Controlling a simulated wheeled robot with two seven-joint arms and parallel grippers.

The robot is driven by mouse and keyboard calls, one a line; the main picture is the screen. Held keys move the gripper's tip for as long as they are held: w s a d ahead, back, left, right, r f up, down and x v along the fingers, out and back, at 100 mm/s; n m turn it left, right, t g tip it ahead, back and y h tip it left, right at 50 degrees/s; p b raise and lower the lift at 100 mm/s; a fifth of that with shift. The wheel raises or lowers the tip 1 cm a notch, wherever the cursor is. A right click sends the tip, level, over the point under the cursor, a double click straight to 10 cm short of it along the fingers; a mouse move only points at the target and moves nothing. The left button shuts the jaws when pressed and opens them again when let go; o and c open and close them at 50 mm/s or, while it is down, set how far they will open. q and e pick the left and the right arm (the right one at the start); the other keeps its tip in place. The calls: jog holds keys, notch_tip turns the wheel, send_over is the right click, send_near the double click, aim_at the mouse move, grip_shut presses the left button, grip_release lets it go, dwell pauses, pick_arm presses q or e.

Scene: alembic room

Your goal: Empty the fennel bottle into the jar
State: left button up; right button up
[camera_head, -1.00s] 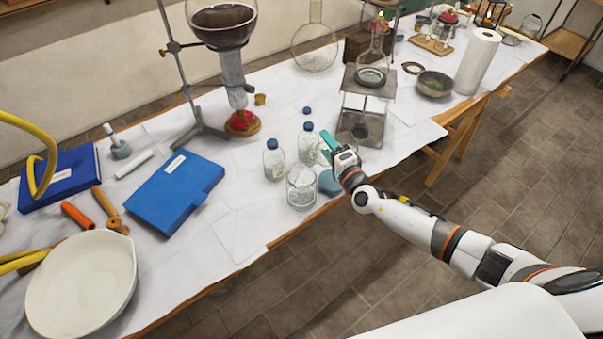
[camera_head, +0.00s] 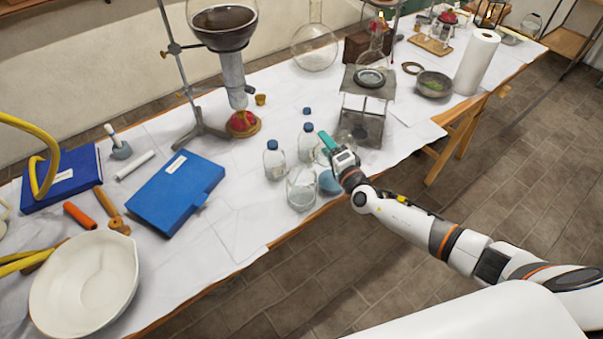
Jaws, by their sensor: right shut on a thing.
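An open clear glass jar (camera_head: 301,190) stands near the table's front edge. A blue round lid (camera_head: 329,182) lies right beside it. Two clear bottles with blue caps, one on the left (camera_head: 274,162) and one on the right (camera_head: 307,146), stand just behind the jar. A loose blue cap (camera_head: 307,111) lies farther back. My right gripper (camera_head: 328,143), with teal fingers, is just right of the right capped bottle, above and behind the jar. It is shut on a clear glass bottle, mostly hidden by the fingers. I cannot read any label. My left gripper is out of view.
A metal stand (camera_head: 367,85) with glassware is close behind my right gripper. A retort stand (camera_head: 172,48) holds a dark-filled flask (camera_head: 223,22). A blue book (camera_head: 175,190) and a white bowl (camera_head: 85,285) lie to the left. The cloth between book and jar is clear.

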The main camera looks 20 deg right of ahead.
jog(key=shift+a+r+n+p, duration=0.1)
jog(key=shift+r+n+p, duration=0.2)
jog(key=shift+p, duration=0.1)
dwell(0.4)
jog(key=shift+a+r+n+p, duration=0.15)
jog(key=shift+r+n+p, duration=0.15)
jog(key=shift+n+p, duration=0.35)
jog(key=shift+a+r+n+p, duration=0.1)
jog(key=shift+r+n+p, duration=0.15)
jog(key=shift+p, duration=0.3)
jog(key=shift+f, duration=0.1)
dwell(0.4)
jog(key=shift+f+b, duration=0.3)
jog(key=shift+b, duration=0.25)
jog(key=shift+d+f+m+b, duration=0.35)
jog(key=shift+m+b, duration=0.4)
jog(key=shift+m, duration=0.25)
